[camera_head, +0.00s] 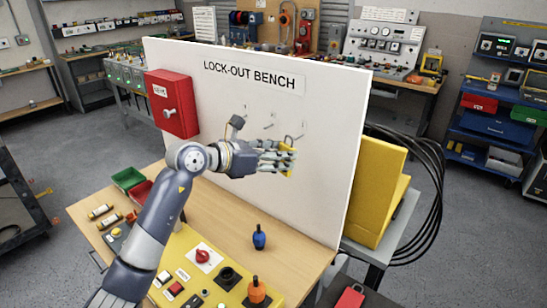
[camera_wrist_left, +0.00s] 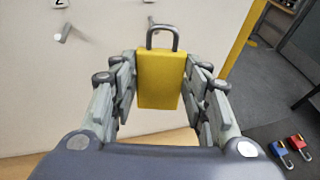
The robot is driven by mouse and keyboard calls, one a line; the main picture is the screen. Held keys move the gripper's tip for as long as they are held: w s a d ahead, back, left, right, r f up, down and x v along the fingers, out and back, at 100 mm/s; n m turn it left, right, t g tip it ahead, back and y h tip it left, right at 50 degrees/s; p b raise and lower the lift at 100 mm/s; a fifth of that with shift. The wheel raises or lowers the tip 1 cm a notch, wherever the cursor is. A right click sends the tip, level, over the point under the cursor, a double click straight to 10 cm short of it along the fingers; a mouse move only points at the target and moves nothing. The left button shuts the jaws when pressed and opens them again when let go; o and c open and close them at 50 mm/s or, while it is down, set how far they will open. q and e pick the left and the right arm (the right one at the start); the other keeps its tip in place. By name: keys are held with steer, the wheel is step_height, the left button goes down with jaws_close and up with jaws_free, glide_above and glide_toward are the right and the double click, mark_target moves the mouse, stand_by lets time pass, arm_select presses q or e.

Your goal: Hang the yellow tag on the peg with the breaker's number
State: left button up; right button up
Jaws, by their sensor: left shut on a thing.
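The yellow tag (camera_wrist_left: 161,80) looks like a padlock with a grey shackle (camera_wrist_left: 162,33) on top. My left gripper (camera_head: 286,160) is shut on its sides and holds it upright, shackle up, in front of the white board. In the left wrist view a peg (camera_wrist_left: 152,20) shows right at the top of the shackle; I cannot tell whether the shackle is around it. A peg (camera_wrist_left: 65,33) under a label reading 2 is to the left. My right gripper is out of view.
A red box (camera_head: 171,104) with a small unreadable plate is on the board's left. Below are a wooden bench top (camera_head: 300,250), a blue-topped bottle-like item (camera_head: 259,237) and a yellow control panel (camera_head: 190,262). A yellow cabinet (camera_head: 375,190) with black cables stands right of the board.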

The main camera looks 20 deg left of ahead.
arm_select(q)
steer(key=shift+w+d, duration=0.3)
steer(key=shift+w, duration=0.45)
steer(key=shift+w+d+f, duration=0.1)
steer(key=shift+w+d, duration=0.2)
steer(key=shift+w, duration=0.4)
steer(key=shift+w+d+f+b, duration=0.2)
steer(key=shift+w+f+b, duration=0.3)
steer(key=shift+w, duration=0.1)
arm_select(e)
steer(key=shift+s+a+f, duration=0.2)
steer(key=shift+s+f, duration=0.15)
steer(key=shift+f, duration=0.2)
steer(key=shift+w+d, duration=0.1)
arm_select(q)
steer(key=o, duration=1)
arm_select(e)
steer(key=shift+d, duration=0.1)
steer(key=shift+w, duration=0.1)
